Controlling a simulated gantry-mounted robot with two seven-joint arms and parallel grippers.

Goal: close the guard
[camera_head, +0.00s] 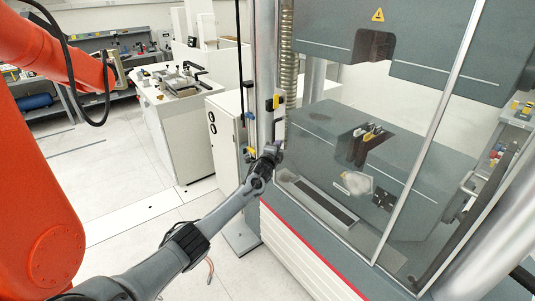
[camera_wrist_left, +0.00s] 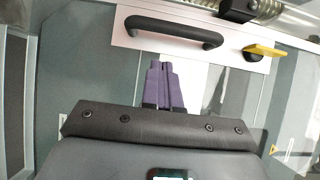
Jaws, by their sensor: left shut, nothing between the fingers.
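The guard is a set of clear panes in pale frames (camera_head: 428,130) across the front of the grey testing machine. I cannot tell how far it stands open. My left gripper (camera_head: 277,147) is at the left edge of the machine, beside the upright post. In the left wrist view its purple fingers (camera_wrist_left: 165,84) are together and empty. They point toward a black bar handle (camera_wrist_left: 172,31) on a pale strip, with a small gap showing between tips and handle. Another dark handle (camera_head: 469,184) shows on the right side of the guard. My right gripper is not in view.
A yellow lever (camera_wrist_left: 264,50) sits right of the black handle in the wrist view. Inside the machine is a lower fixture (camera_head: 368,143). A white cabinet (camera_head: 180,135) stands behind on the left. The floor left of the machine is mostly clear.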

